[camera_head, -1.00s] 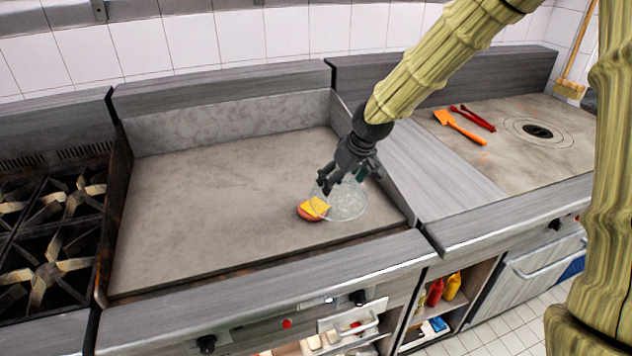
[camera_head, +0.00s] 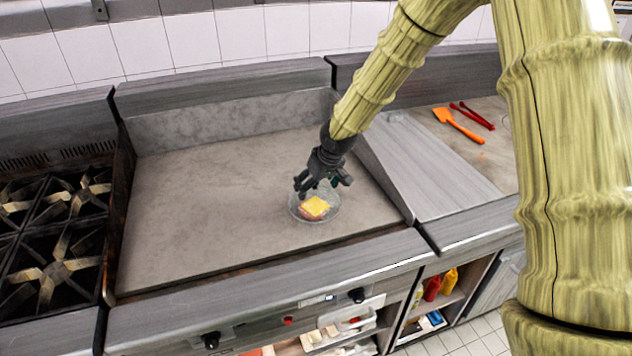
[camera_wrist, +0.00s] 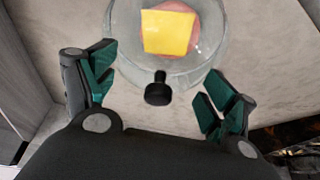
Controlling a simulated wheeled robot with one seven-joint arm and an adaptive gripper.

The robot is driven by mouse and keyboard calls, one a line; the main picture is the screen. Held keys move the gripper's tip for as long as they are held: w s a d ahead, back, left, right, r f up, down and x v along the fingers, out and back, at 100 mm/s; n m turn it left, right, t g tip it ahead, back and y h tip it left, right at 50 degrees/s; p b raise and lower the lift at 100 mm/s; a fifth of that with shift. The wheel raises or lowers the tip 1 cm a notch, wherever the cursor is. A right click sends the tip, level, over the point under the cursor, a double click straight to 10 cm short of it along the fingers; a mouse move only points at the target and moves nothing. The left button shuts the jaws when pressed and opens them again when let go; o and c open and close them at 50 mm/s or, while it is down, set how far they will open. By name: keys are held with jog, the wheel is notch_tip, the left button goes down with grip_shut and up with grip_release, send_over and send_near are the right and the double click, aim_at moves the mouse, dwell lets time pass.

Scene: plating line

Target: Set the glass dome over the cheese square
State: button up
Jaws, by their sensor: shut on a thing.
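The yellow cheese square (camera_head: 315,206) lies on a round pinkish-brown patty on the griddle; it also shows in the wrist view (camera_wrist: 168,33). The clear glass dome (camera_head: 333,213) surrounds both in the head view, and its curved wall shows in the wrist view (camera_wrist: 120,45). I cannot tell whether its rim touches the griddle. The dome's black knob (camera_wrist: 158,90) sits between the green-padded fingers of my gripper (camera_wrist: 155,88).
The grey griddle (camera_head: 200,210) is clear to the left. A raised side wall (camera_head: 385,185) stands close on the right. An orange spatula (camera_head: 458,126) and red tongs (camera_head: 475,115) lie beyond it. Burners (camera_head: 50,240) are at far left.

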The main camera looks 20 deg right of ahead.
jog(key=shift+f+b, duration=0.3)
jog(key=shift+f, duration=0.3)
jog(key=o, duration=1.5)
jog(key=shift+r, duration=0.1)
jog(key=shift+r, duration=0.65)
jog(key=shift+b+v, duration=0.95)
jog(key=shift+v, duration=4.95)
